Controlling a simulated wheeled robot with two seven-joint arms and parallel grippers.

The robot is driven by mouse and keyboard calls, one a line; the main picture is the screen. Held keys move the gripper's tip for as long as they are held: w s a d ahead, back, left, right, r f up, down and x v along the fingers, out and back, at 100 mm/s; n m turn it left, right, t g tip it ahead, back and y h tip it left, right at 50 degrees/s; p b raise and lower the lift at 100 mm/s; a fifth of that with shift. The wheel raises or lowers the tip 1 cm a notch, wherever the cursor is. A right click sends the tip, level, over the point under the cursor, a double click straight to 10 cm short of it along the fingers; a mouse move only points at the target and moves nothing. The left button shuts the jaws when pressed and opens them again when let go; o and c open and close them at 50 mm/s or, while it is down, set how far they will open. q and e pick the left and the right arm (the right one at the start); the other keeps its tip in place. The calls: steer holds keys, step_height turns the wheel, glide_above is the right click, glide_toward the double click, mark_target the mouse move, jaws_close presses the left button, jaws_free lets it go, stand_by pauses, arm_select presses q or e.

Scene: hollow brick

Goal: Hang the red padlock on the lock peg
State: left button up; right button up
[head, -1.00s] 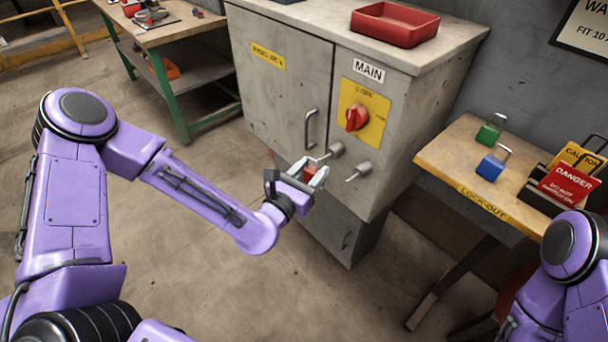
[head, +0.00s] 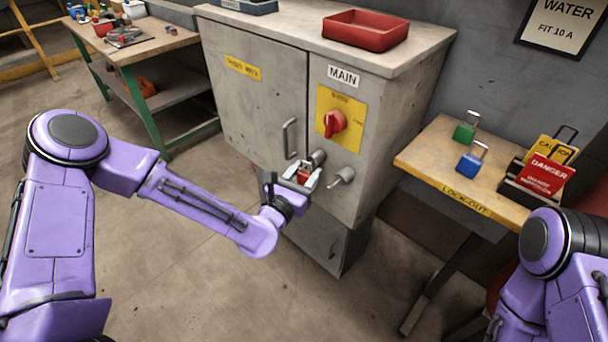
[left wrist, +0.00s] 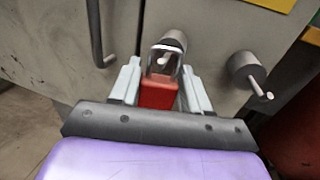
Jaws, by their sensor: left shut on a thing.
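The red padlock (head: 304,176) is between the fingers of my left gripper (head: 303,181), which is shut on its body. In the left wrist view the padlock (left wrist: 158,94) is upright, its metal shackle (left wrist: 163,60) pointing toward the cabinet. The left peg (left wrist: 174,38) on the cabinet front is right behind the shackle and shows through and above its loop. I cannot tell whether the shackle is around the peg or only in front of it. A second, similar peg (head: 344,175) sticks out lower right and is bare. My right gripper is out of view.
The grey cabinet (head: 262,100) has a vertical handle (head: 289,138) left of the pegs and a red switch (head: 335,123) above. At right, the lockout table (head: 425,160) holds green (head: 465,130) and blue (head: 471,162) padlocks and warning tags. The floor before the cabinet is clear.

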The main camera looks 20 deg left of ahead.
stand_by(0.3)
arm_select(q)
steer(key=o, duration=1.1)
